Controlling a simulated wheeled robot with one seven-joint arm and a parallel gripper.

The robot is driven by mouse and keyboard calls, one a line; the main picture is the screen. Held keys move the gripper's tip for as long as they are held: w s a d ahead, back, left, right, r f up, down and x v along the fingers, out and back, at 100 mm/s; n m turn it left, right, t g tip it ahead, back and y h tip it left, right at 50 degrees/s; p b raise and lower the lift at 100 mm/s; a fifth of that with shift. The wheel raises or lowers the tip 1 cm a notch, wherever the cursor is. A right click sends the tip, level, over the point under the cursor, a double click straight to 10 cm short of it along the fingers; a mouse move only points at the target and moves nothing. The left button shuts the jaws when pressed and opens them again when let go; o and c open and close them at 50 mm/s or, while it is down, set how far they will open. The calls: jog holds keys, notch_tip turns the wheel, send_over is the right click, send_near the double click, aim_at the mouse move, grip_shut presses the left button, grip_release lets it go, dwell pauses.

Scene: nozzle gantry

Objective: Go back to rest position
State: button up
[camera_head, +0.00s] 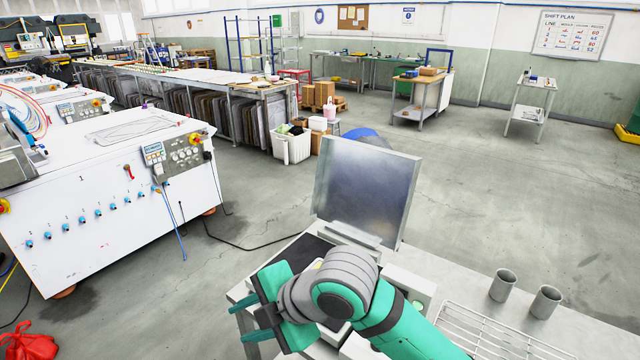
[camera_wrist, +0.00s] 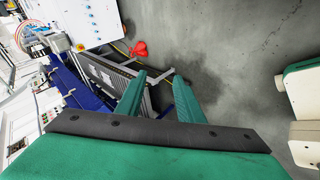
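My gripper (camera_head: 240,322) is at the bottom centre of the head view, near the left end of a grey workbench (camera_head: 575,338), pointing left. In the wrist view, my gripper (camera_wrist: 160,76) shows two green fingers standing apart with nothing between them. My grey and green arm reaches in from the lower right and hides part of the bench. I cannot tell how high the gripper is above the bench.
An upright metal panel (camera_head: 366,190) stands behind my arm. Two grey cups (camera_head: 503,286) (camera_head: 544,302) and a wire rack (camera_head: 495,335) are on the bench at right. A white machine (camera_head: 110,200) stands at left; a red bag (camera_head: 30,342) lies on the floor. Open floor lies at right.

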jog(key=w+a+r+m+t+y, duration=0.55)
jog(key=a+m+t+y, duration=0.2)
jog(key=m, duration=0.25)
jog(key=s+d+f+m+t+h, duration=0.4)
jog(key=d+f+m+h, duration=0.2)
jog(key=f+m, duration=0.35)
jog(key=s+d+f+m+t+h, duration=0.35)
jog(key=d+f+m+h, duration=0.35)
jog(key=f, duration=0.4)
jog(key=s+d+f+g+h, duration=0.1)
jog(key=s+d+f, duration=0.1)
jog(key=s, duration=0.7)
jog(key=s+d+f+g, duration=0.1)
jog(key=s+d+f, duration=0.2)
jog(key=s, duration=0.6)
jog(key=s+d+f+g+h, duration=0.1)
jog(key=s+f, duration=0.3)
jog(key=s, duration=0.5)
jog(key=shift+s+d+f+h, duration=0.25)
jog(key=shift+d+f+h, duration=0.1)
jog(key=shift+d, duration=0.45)
